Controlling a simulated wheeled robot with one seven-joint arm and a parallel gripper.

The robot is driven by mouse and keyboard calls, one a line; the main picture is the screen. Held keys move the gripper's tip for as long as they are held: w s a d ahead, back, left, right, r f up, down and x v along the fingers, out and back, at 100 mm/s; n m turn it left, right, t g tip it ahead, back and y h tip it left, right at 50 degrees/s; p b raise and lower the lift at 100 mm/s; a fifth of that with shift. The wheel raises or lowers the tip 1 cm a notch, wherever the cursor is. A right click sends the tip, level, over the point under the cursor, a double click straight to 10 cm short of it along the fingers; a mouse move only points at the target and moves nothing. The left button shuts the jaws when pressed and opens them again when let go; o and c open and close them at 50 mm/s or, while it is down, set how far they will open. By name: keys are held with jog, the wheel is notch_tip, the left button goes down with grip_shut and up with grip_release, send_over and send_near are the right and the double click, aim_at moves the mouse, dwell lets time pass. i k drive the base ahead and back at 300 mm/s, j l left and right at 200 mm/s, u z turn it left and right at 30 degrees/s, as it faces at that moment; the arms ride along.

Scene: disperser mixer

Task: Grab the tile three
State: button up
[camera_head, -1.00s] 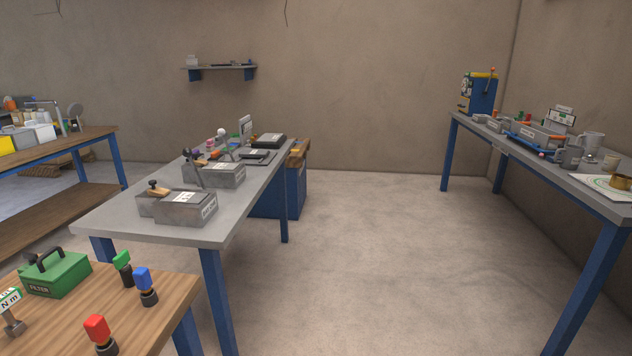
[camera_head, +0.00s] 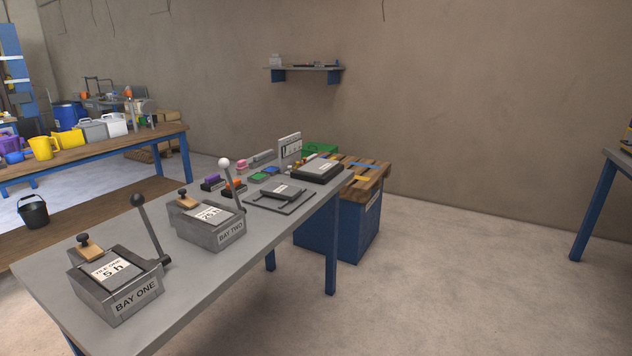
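No label reading tile three is legible. A dark tile with a small white label (camera_head: 283,190) lies on a flat grey plate (camera_head: 262,204) towards the far part of the grey table. Behind it is a thicker dark slab with a pale label (camera_head: 320,168). I cannot tell which of them is tile three. A tile labelled "TILE ONE 5 h" (camera_head: 110,268) lies in the grey block marked BAY ONE (camera_head: 136,298). Another labelled tile (camera_head: 208,214) lies in BAY TWO (camera_head: 230,236). My gripper is not in view.
The grey table (camera_head: 205,290) has two upright levers, a black-knobbed one (camera_head: 150,225) and a white-knobbed one (camera_head: 232,182). Small coloured items and a sign (camera_head: 290,150) stand at its far end. A wooden-topped blue cabinet (camera_head: 340,225) adjoins it. Floor at right (camera_head: 450,290) is clear.

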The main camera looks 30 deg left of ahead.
aim_at(276, 190)
jog(key=i+u, duration=0.2)
jog(key=i, duration=0.25)
jog(key=i+l+u, duration=0.2)
jog(key=i, duration=0.2)
jog(key=i+l+u, duration=0.2)
jog(key=i, duration=0.25)
jog(key=i+l+u, duration=0.2)
jog(key=i, duration=0.2)
jog(key=i+l+u, duration=0.25)
jog(key=u, duration=0.25)
jog(key=i+l+u, duration=0.55)
jog(key=l+u, duration=0.4)
jog(key=i+l+u, duration=0.15)
jog(key=l+u, duration=0.3)
jog(key=i+l+u, duration=0.4)
jog(key=l, duration=0.25)
